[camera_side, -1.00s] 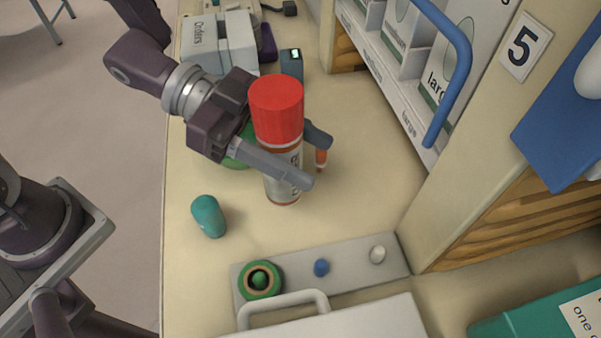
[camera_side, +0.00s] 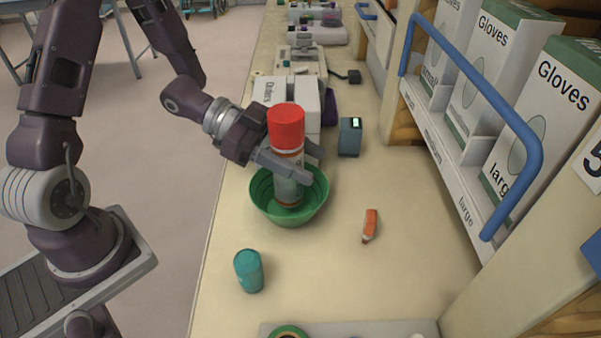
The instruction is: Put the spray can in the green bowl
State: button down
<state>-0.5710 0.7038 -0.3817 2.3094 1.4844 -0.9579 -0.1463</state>
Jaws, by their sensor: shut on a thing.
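The spray can (camera_side: 288,163) is white with a red cap and stands about upright. My gripper (camera_side: 300,168) is shut on its body, below the cap. The green bowl (camera_side: 262,200) is on the counter, and the can's lower end shows inside its rim. I cannot tell whether the can's base touches the bowl's floor. The fingers are at about the height of the bowl's rim or above it.
A teal cylinder (camera_side: 249,271) stands in front of the bowl. An orange item (camera_side: 370,225) lies to the right. A grey device (camera_side: 350,137) and a white box (camera_side: 303,100) stand behind. A blue rail (camera_side: 480,85) and glove boxes (camera_side: 542,110) line the right. The counter's right middle is clear.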

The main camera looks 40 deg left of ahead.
jog(key=shift+f, duration=1.5)
jog(key=shift+f, duration=0.1)
jog(key=c, duration=0.6)
grip_release()
jog(key=shift+a+r, duration=0.15)
jog(key=shift+r, duration=0.05)
jog(key=v, duration=1.1)
jog(key=shift+s+a+r, duration=0.15)
jog(key=shift+s+a, duration=0.05)
jog(key=shift+a, duration=0.1)
